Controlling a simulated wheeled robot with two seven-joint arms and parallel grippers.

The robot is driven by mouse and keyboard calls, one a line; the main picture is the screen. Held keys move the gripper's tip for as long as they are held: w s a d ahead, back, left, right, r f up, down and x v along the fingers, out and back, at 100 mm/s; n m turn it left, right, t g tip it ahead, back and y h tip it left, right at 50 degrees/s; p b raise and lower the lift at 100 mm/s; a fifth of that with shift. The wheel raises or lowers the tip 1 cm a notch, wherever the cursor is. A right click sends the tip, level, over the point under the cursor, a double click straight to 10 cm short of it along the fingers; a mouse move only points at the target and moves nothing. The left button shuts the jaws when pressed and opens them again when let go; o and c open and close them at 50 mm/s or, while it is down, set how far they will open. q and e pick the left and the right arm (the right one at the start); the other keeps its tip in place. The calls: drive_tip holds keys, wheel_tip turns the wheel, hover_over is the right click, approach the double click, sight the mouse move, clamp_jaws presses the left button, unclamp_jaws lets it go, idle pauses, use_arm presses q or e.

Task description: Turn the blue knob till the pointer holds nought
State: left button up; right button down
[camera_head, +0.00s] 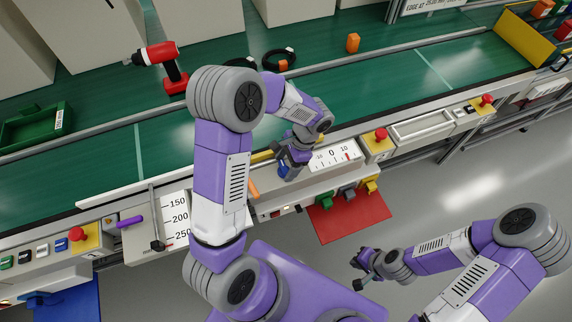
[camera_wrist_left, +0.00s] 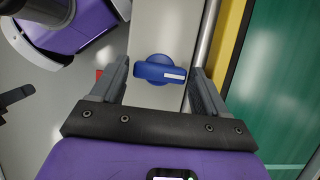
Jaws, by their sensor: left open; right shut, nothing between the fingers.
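The blue knob (camera_wrist_left: 160,70) has a white line on its grip bar and sits on a pale panel in the left wrist view. In the head view the blue knob (camera_head: 283,171) shows only partly beneath my left gripper (camera_head: 288,165). My left gripper is open, with one finger on each side of the knob; gaps show and it does not grip it. The white dial (camera_head: 332,153) beside it is marked -10, 0 and 10. A small red mark, perhaps the pointer, shows right of the 0. My right gripper (camera_head: 358,275) is shut and empty over the floor.
A panel with a red emergency button (camera_head: 381,134) stands right of the dial. Green, grey and yellow levers (camera_head: 350,194) project in front, above a red mat (camera_head: 350,218). The green conveyor (camera_head: 170,140) runs behind. A lever scale (camera_head: 176,218) lies to the left.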

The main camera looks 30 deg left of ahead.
use_arm(q)
drive_tip(key=shift+f, duration=0.1)
drive_tip(key=shift+c, duration=0.4)
drive_tip(key=c, duration=0.7)
drive_tip(key=shift+a+n, duration=0.1)
drive_tip(key=shift+n, duration=0.2)
drive_tip(key=n+h+p, duration=0.1)
drive_tip(key=n, duration=0.1)
drive_tip(key=n+p, duration=0.1)
drive_tip(key=n, duration=0.1)
drive_tip(key=shift+a+g+h+p, duration=0.1)
drive_tip(key=shift+g+h+p, duration=0.25)
drive_tip(key=shift+g+h, duration=0.05)
drive_tip(key=n+h+p, duration=0.1)
drive_tip(key=n, duration=0.2)
drive_tip(key=n+h+p, duration=0.1)
drive_tip(key=n, duration=0.1)
drive_tip(key=shift+w+a+n, duration=0.1)
drive_tip(key=shift+a+n, duration=0.05)
drive_tip(key=shift+n, duration=0.25)
drive_tip(key=o, duration=0.8)
